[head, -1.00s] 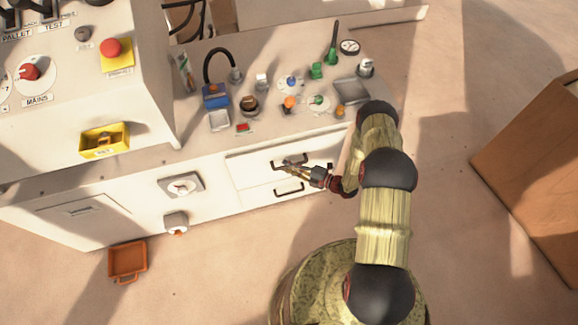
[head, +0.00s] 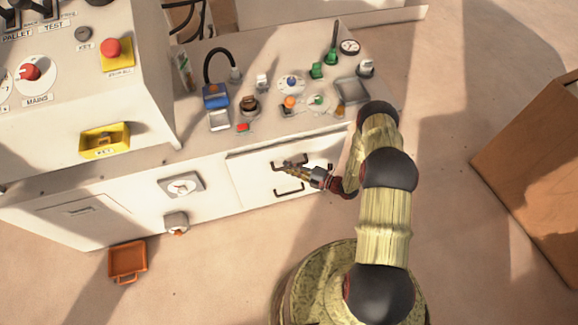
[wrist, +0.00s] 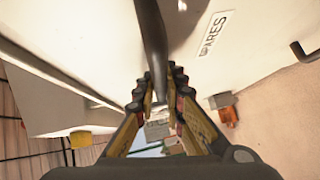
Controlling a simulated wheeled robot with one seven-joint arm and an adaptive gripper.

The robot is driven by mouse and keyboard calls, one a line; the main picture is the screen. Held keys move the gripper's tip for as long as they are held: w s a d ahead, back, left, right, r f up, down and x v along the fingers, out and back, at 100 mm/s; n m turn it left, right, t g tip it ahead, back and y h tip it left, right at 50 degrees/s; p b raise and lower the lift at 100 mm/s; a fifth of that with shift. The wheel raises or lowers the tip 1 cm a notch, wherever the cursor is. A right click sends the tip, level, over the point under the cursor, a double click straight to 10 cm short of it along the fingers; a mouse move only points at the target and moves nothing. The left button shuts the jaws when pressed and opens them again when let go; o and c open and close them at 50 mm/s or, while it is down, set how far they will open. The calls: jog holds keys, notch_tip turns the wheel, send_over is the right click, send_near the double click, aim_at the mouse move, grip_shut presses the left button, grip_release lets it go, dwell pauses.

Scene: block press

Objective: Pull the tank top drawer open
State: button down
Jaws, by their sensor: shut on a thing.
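The upper white drawer (head: 252,171) is on the cabinet front, left of my arm in the head view. A dark line runs along its top edge, and it appears to stand slightly out. My gripper (head: 288,166) is at its dark bar handle (head: 275,166). In the wrist view my gripper (wrist: 160,98) is shut on this handle (wrist: 151,35), which runs up between the fingers. I cannot read a tank label.
A second dark handle (head: 289,191) is just below; it also shows in the wrist view (wrist: 303,52). An orange bin (head: 127,261) is on the floor.

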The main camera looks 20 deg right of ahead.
jog(key=s+p, duration=0.1)
jog(key=s, duration=2)
jog(key=shift+s, duration=0.15)
jog(key=c, duration=1.8)
grip_release()
jog(key=shift+c, duration=0.2)
jog(key=v, duration=1.2)
